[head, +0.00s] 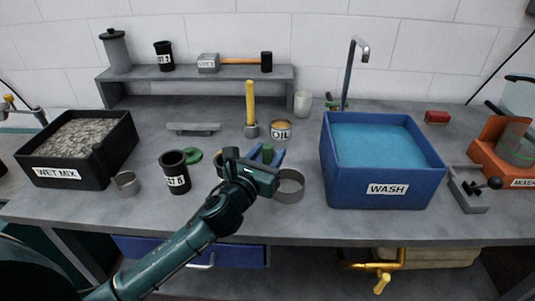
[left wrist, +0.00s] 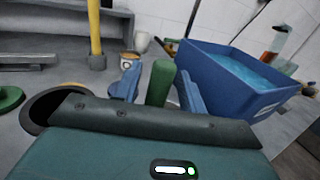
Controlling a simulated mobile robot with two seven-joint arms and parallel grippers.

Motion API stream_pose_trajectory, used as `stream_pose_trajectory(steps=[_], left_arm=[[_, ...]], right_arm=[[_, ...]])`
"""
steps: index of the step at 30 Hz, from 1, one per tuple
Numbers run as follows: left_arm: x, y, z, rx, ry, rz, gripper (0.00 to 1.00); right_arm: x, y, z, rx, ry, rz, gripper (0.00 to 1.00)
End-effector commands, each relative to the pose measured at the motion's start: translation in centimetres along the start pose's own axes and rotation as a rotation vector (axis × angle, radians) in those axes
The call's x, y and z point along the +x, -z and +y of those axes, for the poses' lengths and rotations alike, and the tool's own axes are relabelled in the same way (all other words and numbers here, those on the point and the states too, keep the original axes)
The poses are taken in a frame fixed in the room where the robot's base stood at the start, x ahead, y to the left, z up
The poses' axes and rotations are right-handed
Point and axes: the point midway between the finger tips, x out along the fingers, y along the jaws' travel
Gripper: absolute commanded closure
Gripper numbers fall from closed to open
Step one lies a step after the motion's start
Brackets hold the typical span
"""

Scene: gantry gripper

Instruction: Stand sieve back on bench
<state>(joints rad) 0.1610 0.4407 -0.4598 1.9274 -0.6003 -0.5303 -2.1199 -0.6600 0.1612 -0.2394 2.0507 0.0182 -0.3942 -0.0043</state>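The sieve shows as a grey ring (head: 289,186) just right of my left gripper, over the front of the bench (head: 320,226). I cannot tell whether its underside touches the bench. My left gripper (head: 265,156) has its blue fingers on both sides of a green upright grip (left wrist: 160,83), which fills the space between the fingertips in the left wrist view. The grip appears to be the sieve's handle; the join is hidden behind the gripper body. My right gripper is not in view.
The blue WASH tub (head: 388,188) stands close on the right. The OIL can (head: 281,130) and yellow-handled tool (head: 250,105) stand behind. A black pot (head: 175,172), a smaller grey ring (head: 126,184) and the WET MIX tray (head: 58,173) are left. Bare bench lies in front of the tub.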

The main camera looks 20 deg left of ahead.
Motion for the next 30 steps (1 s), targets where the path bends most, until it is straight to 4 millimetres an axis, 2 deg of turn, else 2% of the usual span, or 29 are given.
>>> stream_pose_trajectory(steps=[8,11,14,24,30], left_arm=[[0.0,-0.2,0.0,0.0,0.0,-0.001,0.57],[-0.7,-0.1,0.0,0.001,0.0,0.001,0.57],[-2.3,0.0,0.0,0.001,0.002,0.002,0.57],[-9.5,0.0,0.0,0.0,0.002,0.003,0.57],[-11.6,-0.1,0.0,0.001,0.0,0.0,0.57]], right_arm=[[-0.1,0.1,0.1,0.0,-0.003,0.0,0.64],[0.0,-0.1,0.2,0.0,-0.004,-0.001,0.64],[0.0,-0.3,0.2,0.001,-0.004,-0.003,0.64],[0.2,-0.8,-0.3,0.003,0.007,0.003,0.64],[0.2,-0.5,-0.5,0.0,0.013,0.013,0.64]])
